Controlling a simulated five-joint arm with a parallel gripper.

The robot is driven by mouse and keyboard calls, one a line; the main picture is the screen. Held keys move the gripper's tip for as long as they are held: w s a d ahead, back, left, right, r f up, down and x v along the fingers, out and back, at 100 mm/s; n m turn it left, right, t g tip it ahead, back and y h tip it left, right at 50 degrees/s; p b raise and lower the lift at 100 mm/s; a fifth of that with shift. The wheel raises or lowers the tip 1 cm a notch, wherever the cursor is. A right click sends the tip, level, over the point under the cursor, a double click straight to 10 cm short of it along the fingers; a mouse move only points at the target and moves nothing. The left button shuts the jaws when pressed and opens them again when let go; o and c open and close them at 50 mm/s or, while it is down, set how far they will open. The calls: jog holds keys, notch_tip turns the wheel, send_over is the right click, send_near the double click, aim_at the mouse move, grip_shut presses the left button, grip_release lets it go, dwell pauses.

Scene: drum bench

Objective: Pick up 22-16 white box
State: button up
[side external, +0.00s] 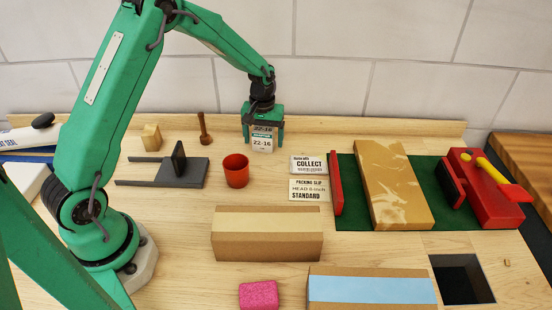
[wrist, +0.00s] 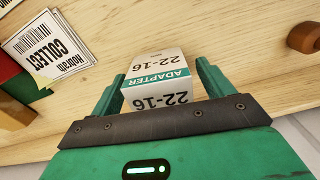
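The white 22-16 box (side external: 263,143) stands upright near the back of the wooden bench, with a green "ADAPTER" band. In the wrist view, the box (wrist: 158,85) is between my two fingers. My gripper (side external: 264,138) points down over it, a finger on either side. In the wrist view, my gripper (wrist: 160,75) looks open around the box, with a narrow gap at the right finger and the left finger close to the box edge. Whether the left finger touches is not clear.
A red cup (side external: 236,171), a wooden pestle-like tool (side external: 204,130) and a dark grey stand (side external: 181,173) are left of the box. COLLECT (side external: 309,165) and STANDARD (side external: 309,190) cards lie to the right, before a green mat (side external: 348,205). A cardboard box (side external: 266,246) is in front.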

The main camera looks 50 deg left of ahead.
aim_at(263, 129)
jog(key=c, duration=1.1)
jog(key=shift+r, duration=0.1)
jog(key=shift+r, duration=0.45)
notch_tip(263, 129, up, 3)
jog(key=shift+r, duration=0.1)
jog(key=s+d+r, duration=0.1)
jog(key=d+r, duration=0.1)
jog(key=d, duration=0.1)
jog(key=s+d+r, duration=0.2)
jog(key=d, duration=0.2)
jog(key=s+d+r, duration=0.1)
jog(key=d+r, duration=0.1)
jog(key=d, duration=0.1)
jog(key=shift+s+d+r, duration=0.15)
jog(key=shift+d+r, duration=0.2)
jog(key=shift+d, duration=0.05)
